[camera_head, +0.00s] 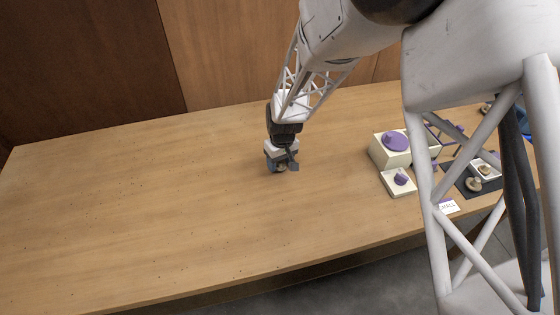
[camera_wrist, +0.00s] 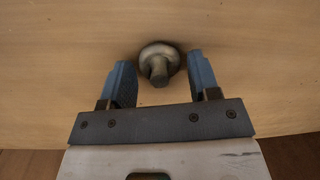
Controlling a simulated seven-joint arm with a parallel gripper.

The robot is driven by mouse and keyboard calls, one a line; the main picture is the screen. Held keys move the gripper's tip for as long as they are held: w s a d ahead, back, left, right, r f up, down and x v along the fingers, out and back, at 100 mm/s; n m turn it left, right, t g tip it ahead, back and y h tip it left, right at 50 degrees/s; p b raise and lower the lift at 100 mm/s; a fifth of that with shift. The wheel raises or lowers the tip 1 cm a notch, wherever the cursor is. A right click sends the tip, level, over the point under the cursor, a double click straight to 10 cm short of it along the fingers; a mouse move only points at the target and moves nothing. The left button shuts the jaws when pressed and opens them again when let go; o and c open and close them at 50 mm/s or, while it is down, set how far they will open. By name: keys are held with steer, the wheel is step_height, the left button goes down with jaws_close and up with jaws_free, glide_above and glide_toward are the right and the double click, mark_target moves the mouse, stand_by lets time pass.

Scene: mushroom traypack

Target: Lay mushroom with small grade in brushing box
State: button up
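A brown mushroom (camera_wrist: 158,60) shows in the wrist view, stem toward the camera, between the forward ends of my gripper's blue fingers. My gripper (camera_wrist: 160,72) is open, with a narrow gap at the right of the mushroom; at the left the gap is too small to judge. In the head view my gripper (camera_head: 281,163) is low over the middle of the table, largely hiding the mushroom. Its grade cannot be told. A card reading "SMALL" (camera_head: 448,207) lies near the right front edge. I cannot tell which container is the brushing box.
Right of my gripper stand a cream box (camera_head: 383,154) with a purple piece on top and a low cream tray (camera_head: 399,192) with another. Farther right are a dark mat (camera_head: 462,189), a white tray (camera_head: 487,178) and mushrooms, partly hidden by my arm. The table's left is clear.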

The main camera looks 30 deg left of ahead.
mark_target(283, 164)
steer(key=shift+o, duration=1.1)
steer(key=shift+r, duration=0.1)
step_height(283, 164, up, 12)
steer(key=shift+w+d, duration=0.2)
steer(key=shift+w, duration=0.15)
stand_by(0.4)
